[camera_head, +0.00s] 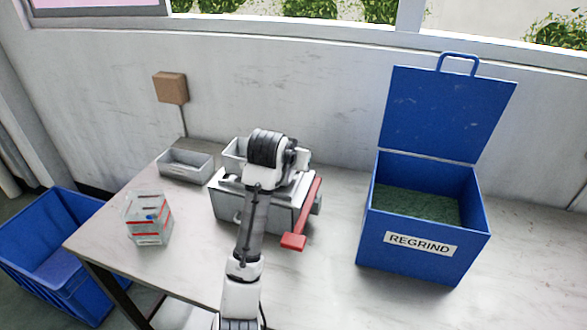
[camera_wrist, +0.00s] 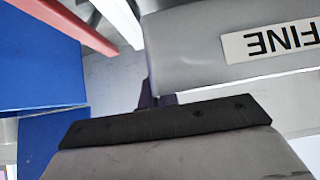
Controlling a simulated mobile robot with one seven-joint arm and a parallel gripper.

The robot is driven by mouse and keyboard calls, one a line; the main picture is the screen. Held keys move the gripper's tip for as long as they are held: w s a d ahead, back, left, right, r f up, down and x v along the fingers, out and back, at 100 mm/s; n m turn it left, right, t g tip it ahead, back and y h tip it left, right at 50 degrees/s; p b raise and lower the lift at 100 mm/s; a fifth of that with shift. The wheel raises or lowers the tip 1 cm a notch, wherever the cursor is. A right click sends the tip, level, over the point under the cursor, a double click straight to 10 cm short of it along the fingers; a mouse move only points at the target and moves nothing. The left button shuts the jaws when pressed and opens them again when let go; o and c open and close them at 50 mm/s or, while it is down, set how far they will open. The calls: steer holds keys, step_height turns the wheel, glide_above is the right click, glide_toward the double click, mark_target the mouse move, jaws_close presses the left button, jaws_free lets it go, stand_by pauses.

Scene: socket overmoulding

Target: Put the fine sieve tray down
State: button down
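The fine sieve tray (camera_wrist: 195,62) is grey and fills the upper right of the wrist view. Its white label reads FINE, upside down. My gripper (camera_wrist: 157,100) has its dark fingers close together at the tray's near left edge and appears shut on it; the contact is partly hidden. In the head view a grey tray (camera_head: 232,153), probably this one, shows partly behind my arm, above the grey machine (camera_head: 230,207). My fingertips are hidden there.
Another grey tray (camera_head: 187,168) stands at the table's back left. A clear container with red bands (camera_head: 149,228) is at front left. A red lever (camera_head: 294,240) sticks out beside the machine. The open blue REGRIND bin (camera_head: 415,264) stands right. A blue crate (camera_head: 62,275) is left of the table.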

steer(key=shift+f, duration=1.3)
steer(key=shift+f, duration=0.15)
steer(key=c, duration=1.7)
jaws_free()
steer(key=shift+s+r, duration=0.1)
steer(key=shift+r, duration=0.2)
steer(key=b+v, duration=0.1)
steer(key=v, duration=1)
steer(key=shift+s+a+r, duration=0.15)
steer(key=shift+s+r, duration=0.1)
